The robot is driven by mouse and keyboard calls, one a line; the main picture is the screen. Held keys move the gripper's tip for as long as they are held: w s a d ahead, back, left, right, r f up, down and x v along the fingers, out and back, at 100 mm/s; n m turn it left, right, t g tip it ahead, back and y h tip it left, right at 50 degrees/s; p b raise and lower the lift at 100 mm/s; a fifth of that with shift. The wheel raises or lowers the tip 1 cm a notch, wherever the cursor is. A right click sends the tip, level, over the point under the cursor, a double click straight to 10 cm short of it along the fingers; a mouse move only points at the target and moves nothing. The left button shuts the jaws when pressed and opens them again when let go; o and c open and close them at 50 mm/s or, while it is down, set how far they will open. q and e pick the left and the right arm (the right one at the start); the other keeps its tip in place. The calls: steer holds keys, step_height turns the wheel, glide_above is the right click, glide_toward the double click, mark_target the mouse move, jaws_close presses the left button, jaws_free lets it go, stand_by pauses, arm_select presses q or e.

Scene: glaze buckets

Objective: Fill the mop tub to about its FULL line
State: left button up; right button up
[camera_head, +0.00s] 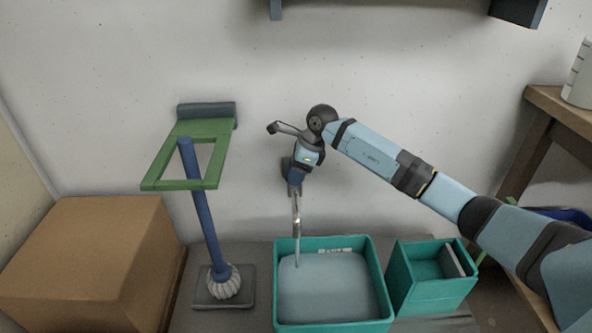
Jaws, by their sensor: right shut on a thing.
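The mop tub (378,290) is a teal square tub at the bottom middle. Pale blue water (325,292) stands high in it, and its surface reaches close to a white label (335,250) on the inner back wall. The label's writing is too small to read. A thin stream (297,230) runs down from the tap (295,190) on the wall into the tub's left part. My right gripper (294,176) is at the tap above the tub, shut on what seems to be the tap's handle, which it mostly hides. My left gripper is out of view.
A smaller teal bin (425,294) stands right of the tub. A mop with a blue handle (205,225) stands left, passing through a green wall bracket (181,154). A cardboard box (95,255) is far left. A wooden table (560,102) with a white jug (580,78) is right.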

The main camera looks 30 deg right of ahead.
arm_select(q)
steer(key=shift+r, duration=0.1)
arm_select(e)
steer(key=shift+w+r+n+g+p, duration=0.1)
steer(key=shift+n+g+p, duration=0.3)
steer(key=shift+n, duration=0.6)
steer(key=n+g, duration=0.1)
steer(key=n, duration=0.2)
steer(key=shift+y, duration=0.3)
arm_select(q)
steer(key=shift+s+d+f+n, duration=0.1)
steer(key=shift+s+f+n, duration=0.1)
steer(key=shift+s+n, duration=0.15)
arm_select(e)
steer(key=shift+n, duration=0.4)
steer(key=shift+g, duration=0.3)
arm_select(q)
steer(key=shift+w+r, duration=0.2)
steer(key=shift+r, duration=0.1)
arm_select(e)
steer(key=o, duration=0.9)
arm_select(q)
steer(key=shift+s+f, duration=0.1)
